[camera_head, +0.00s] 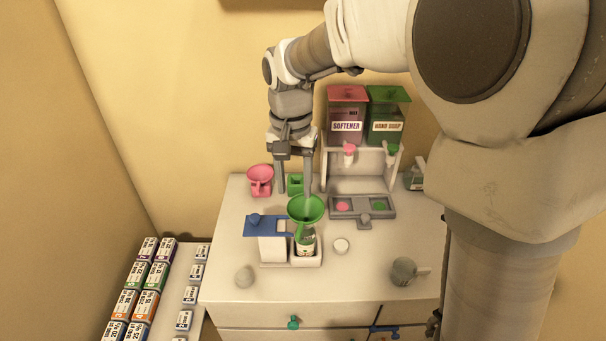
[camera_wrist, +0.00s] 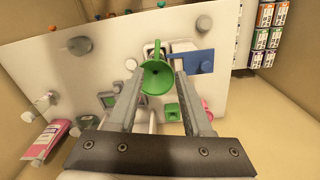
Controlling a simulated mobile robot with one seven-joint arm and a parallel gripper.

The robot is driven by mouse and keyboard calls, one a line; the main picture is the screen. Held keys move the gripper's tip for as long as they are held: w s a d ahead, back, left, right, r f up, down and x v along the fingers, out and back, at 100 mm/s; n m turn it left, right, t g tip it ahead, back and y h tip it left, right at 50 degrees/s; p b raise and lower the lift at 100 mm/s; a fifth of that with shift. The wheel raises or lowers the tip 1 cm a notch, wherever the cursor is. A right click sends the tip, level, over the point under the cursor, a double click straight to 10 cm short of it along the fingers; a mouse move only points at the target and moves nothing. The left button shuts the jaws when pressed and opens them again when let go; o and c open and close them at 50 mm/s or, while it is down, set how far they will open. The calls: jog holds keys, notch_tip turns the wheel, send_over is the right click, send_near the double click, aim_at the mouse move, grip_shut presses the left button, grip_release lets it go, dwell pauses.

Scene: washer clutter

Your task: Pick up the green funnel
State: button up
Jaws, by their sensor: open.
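The green funnel (camera_head: 298,212) sits mouth up on a small labelled bottle (camera_head: 306,243), which stands in a white holder (camera_head: 303,261) on the white cabinet top. My gripper (camera_head: 294,195) points down from above and behind it, open and empty. In the head view, one finger overlaps the funnel's mouth and the other is to its left. In the wrist view, the funnel (camera_wrist: 156,78) shows between the tips of my gripper (camera_wrist: 159,77). I cannot tell whether a finger touches the funnel.
A softener and hand soap dispenser (camera_head: 362,160) stands behind to the right. A blue-topped white block (camera_head: 268,226) adjoins on the left. A white cap (camera_head: 341,246) and a grey cup (camera_head: 404,270) lie right.

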aim_at(304, 223)
jog(key=f, duration=1.1)
jog(key=shift+s+d+f+p, duration=0.1)
jog(key=shift+d+f+p, duration=0.1)
jog(key=shift+f+p, duration=0.15)
jog(key=shift+d+f+p, duration=0.15)
jog(key=shift+f+p, duration=0.15)
jog(key=shift+f, duration=1.05)
jog(key=shift+d+f+p, duration=0.15)
jog(key=shift+f+p, duration=0.15)
jog(key=shift+f, duration=1)
grip_shut()
